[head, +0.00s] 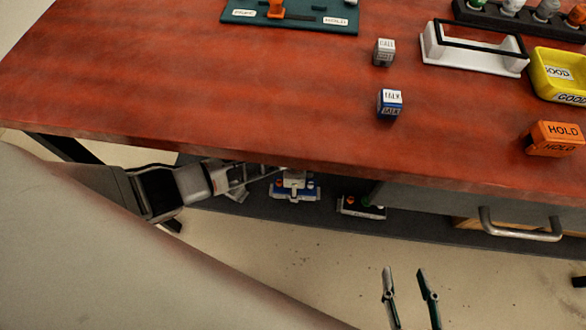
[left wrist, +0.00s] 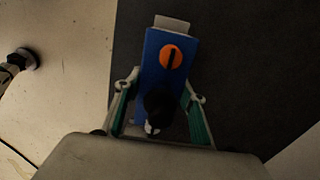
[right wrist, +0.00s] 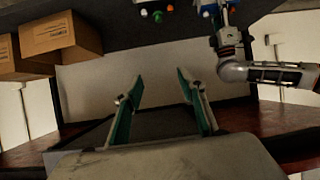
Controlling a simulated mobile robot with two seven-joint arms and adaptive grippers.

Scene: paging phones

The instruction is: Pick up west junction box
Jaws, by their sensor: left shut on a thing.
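A blue box (left wrist: 158,75) with an orange round knob fills the space between the fingers of my left gripper (left wrist: 160,92) in the left wrist view. I take it for the west junction box; no name label is readable on it. In the head view the blue box (head: 295,191) is at the lower shelf, partly hidden by the table edge. My left gripper (head: 282,174) reaches under the tabletop and is shut on it. I cannot tell whether the box touches the shelf. My right gripper (head: 405,272) is open and empty in front of the table.
Another small box (head: 361,207) with red and green tops sits to the right on the dark lower shelf (head: 425,225). The red tabletop (head: 200,85) overhangs my left arm. A drawer handle (head: 521,226) juts out at right. Cardboard boxes (right wrist: 61,34) stand on the shelf.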

